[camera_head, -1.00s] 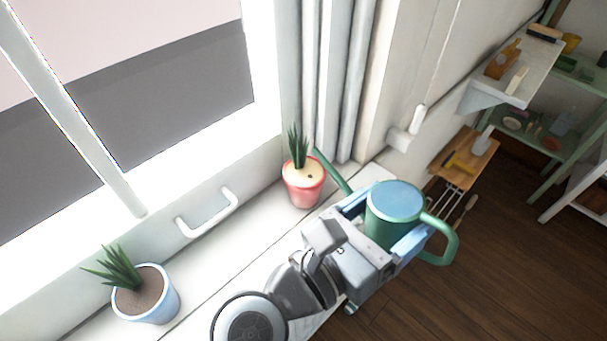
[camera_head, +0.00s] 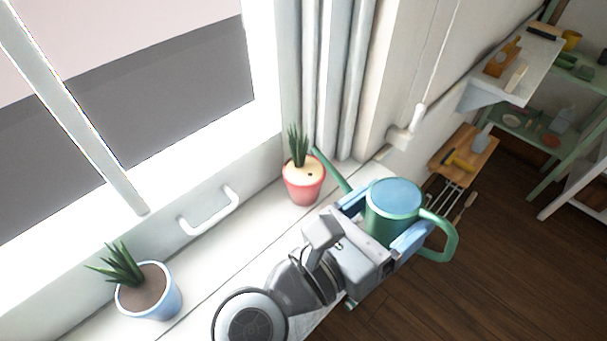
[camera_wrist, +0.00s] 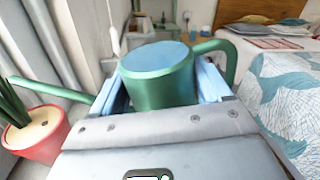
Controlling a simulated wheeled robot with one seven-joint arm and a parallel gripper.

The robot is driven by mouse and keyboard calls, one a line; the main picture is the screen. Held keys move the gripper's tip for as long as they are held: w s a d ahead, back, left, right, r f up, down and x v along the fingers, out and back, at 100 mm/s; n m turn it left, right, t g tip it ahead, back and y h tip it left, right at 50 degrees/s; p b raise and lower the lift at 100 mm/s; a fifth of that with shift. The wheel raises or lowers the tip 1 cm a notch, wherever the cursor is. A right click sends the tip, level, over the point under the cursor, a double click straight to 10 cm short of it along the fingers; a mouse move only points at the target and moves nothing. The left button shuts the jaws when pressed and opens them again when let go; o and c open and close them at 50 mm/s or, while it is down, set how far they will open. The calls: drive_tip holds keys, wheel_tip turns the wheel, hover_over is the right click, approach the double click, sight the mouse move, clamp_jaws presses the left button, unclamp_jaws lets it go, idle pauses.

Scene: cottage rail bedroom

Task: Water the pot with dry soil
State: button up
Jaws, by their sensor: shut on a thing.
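My gripper (camera_head: 378,228) is shut on a green watering can (camera_head: 394,205) with a blue top, holding it upright. The can also fills the middle of the wrist view (camera_wrist: 158,78). Its spout points left, with the tip beside the red pot (camera_head: 303,187) on the sill; no water shows. The red pot holds a spiky plant in pale, light soil with a small dark spot; it also shows at the left of the wrist view (camera_wrist: 40,135). A blue pot (camera_head: 153,300) with a similar plant in darker brown soil stands at the lower left of the sill.
The white sill (camera_head: 215,262) runs along the window, with a white handle (camera_head: 210,211) on the frame. A grey curtain (camera_head: 345,80) hangs behind the red pot. Shelves (camera_head: 515,75) with small items stand upper right. A bed (camera_wrist: 285,85) shows in the wrist view.

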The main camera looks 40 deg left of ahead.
sight(396, 199)
drive_tip(key=shift+a+r+n+p, duration=0.1)
drive_tip(key=shift+r+n+p, duration=1.6)
drive_tip(key=shift+p, duration=1.15)
idle(4.3)
drive_tip(key=shift+r+m, duration=0.1)
drive_tip(key=shift+m, duration=0.2)
